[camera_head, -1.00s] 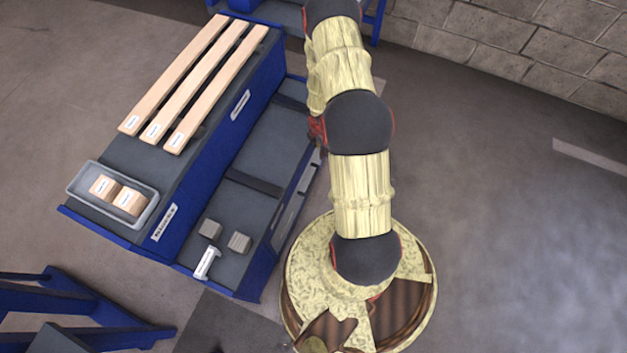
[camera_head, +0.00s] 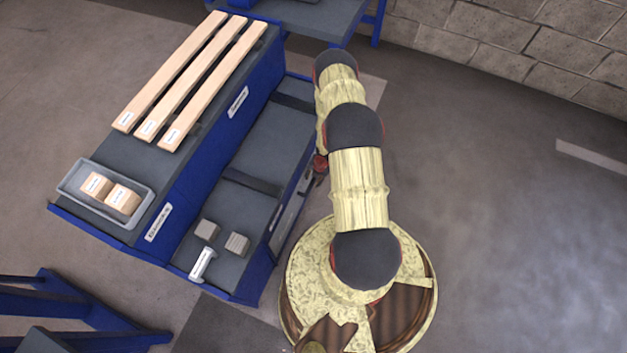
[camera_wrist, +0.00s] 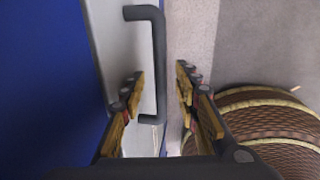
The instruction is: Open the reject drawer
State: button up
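The reject drawer's front, a pale grey panel (camera_wrist: 107,45), is set in a blue face in the wrist view. A dark bar handle (camera_wrist: 161,65) stands out from it. My gripper (camera_wrist: 160,85) is open, with one finger on each side of the bar. The left finger lies between the bar and the panel, the right finger on the outer side. Gaps show on both sides, and I cannot tell whether either finger touches. In the head view the grey panel (camera_head: 283,217) shows on the bench's right side; my arm hides most of my gripper.
The blue bench has a lower grey shelf (camera_head: 262,150) with two small grey blocks (camera_head: 236,244) and a white-labelled piece (camera_head: 203,263). Above are three wooden slats (camera_head: 190,75) and a grey tray (camera_head: 73,190) with wooden blocks. Floor at the right is clear.

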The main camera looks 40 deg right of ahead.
jog(key=shift+w+f, duration=0.1)
jog(key=shift+f, duration=0.25)
jog(key=shift+c, duration=0.4)
jog(key=c, duration=0.7)
grip_shut()
